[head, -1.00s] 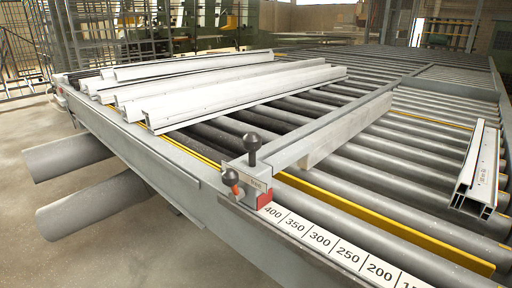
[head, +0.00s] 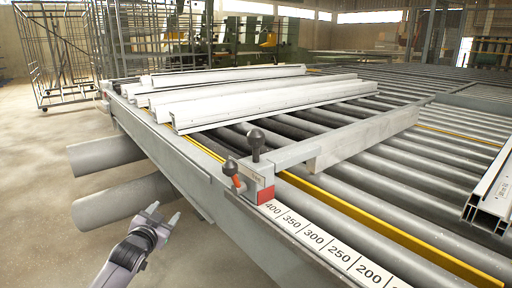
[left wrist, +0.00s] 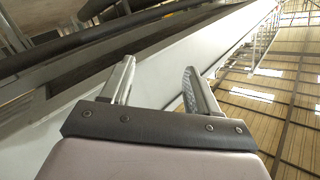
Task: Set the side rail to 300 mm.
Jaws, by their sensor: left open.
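The side rail (head: 365,138) is a grey bar lying across the rollers. Its clamp block (head: 258,183) sits on the front edge beam, with a black ball knob (head: 256,138) on top and an orange-tipped lever (head: 236,182) on its left side. The block's red marker (head: 265,196) is by the 400 mark of the white scale (head: 315,238). My left gripper (head: 164,216) is open and empty, low in front of the beam, left of and apart from the clamp block. In the left wrist view its two fingers (left wrist: 158,85) stand apart with nothing between them. My right gripper is not in view.
Several white profiles (head: 250,100) lie on the rollers at the back left. Another profile (head: 490,195) lies at the right edge. A yellow strip (head: 370,215) runs along the rollers. Two thick grey tubes (head: 120,200) stick out left below the beam.

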